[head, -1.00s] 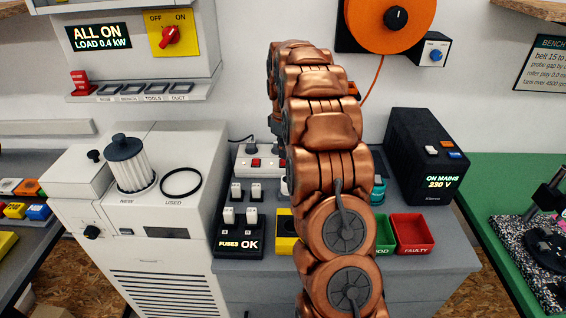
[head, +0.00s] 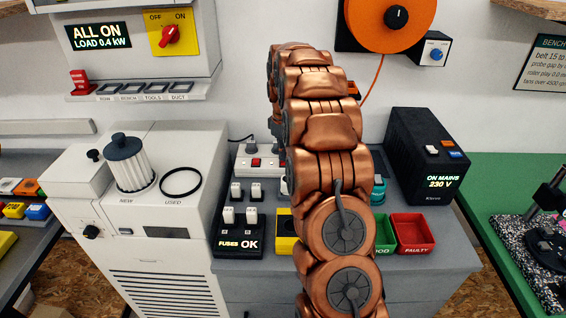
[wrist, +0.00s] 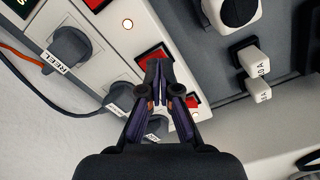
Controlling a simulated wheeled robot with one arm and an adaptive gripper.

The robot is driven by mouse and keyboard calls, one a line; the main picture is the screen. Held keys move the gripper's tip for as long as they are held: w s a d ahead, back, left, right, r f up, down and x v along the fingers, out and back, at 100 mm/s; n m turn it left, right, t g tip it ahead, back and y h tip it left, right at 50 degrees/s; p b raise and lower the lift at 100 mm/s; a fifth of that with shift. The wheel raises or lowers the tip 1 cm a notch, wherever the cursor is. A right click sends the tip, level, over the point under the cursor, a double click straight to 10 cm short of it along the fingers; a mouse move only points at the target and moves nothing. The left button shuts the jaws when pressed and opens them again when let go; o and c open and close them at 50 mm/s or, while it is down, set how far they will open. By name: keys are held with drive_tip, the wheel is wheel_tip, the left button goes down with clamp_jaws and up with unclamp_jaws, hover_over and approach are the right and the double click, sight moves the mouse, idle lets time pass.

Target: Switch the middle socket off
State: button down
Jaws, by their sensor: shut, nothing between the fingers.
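In the wrist view the white socket strip (wrist: 120,42) runs slantwise from upper left to lower right. It has a row of red rocker switches beside dark plugs. The middle red switch (wrist: 148,54) lies right at my gripper's tips and is partly hidden by them. My gripper (wrist: 158,64) is shut and empty. I cannot tell whether the tips touch the switch or how the rocker is tilted. Another red switch (wrist: 95,3) is at the top edge, and one (wrist: 192,101) is lower right. In the head view the strip (head: 243,161) stands by the wall, partly behind my arm, which hides my gripper.
A plug marked REEL (wrist: 72,46) and a second plug (wrist: 119,97) sit in the strip beside my fingers. The fuse block (head: 239,231) stands in front of the strip. A black power unit (head: 415,150) and a red FAULTY bin (head: 413,228) are to the right.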

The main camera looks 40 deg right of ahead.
drive_tip(key=shift+f+b, duration=0.3)
drive_tip(key=shift+f, duration=0.5)
idle(0.5)
drive_tip(key=shift+r+p, duration=0.45)
drive_tip(key=shift+r, duration=3.05)
drive_tip(key=shift+a, duration=0.1)
